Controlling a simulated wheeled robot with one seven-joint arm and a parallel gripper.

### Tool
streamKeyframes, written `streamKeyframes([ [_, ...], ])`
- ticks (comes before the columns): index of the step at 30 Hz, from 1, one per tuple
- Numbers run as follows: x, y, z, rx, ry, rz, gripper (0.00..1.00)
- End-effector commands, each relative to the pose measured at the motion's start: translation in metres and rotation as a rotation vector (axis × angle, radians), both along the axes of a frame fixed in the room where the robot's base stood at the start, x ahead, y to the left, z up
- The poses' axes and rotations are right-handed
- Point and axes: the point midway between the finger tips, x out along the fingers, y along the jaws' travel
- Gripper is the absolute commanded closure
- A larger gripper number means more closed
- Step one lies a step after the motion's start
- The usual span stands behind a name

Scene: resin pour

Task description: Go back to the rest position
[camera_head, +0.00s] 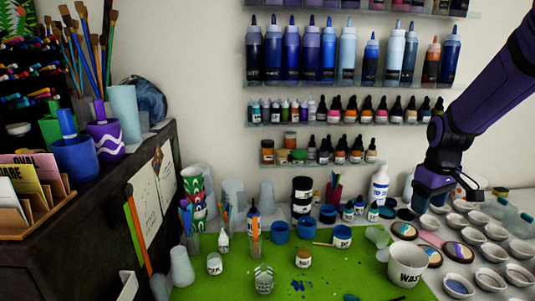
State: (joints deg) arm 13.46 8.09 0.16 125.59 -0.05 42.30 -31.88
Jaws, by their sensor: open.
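My purple and black arm comes in from the upper right. My gripper (432,197) points down at the right, above the back of the worktop near the rows of small white cups. It is open, and I see nothing held in it. Its fingertips are small and partly dark against the things behind them.
A green mat (215,268) holds a white cup marked WAST (407,264), a clear cup (263,279), jars and blue tubs (279,231). White cups (492,253) crowd the right. Bottle shelves (345,83) line the wall. A dark cabinet (95,220) stands left.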

Motion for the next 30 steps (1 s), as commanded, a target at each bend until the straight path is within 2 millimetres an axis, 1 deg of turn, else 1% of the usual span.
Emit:
streamKeyframes([
  [1, -0.009, 0.008, 0.017, -0.004, -0.027, -0.012, 0.42],
  [6, -0.043, 0.032, 0.058, -0.005, -0.091, -0.065, 0.42],
  [8, -0.056, 0.040, 0.070, -0.003, -0.115, -0.084, 0.42],
  [12, -0.087, 0.057, 0.096, 0.004, -0.169, -0.127, 0.42],
  [15, -0.111, 0.067, 0.111, 0.013, -0.208, -0.158, 0.42],
  [18, -0.136, 0.077, 0.123, 0.025, -0.247, -0.188, 0.42],
  [24, -0.185, 0.093, 0.138, 0.057, -0.321, -0.247, 0.42],
  [27, -0.206, 0.098, 0.142, 0.074, -0.351, -0.273, 0.42],
  [30, -0.222, 0.102, 0.143, 0.090, -0.373, -0.293, 0.42],
])
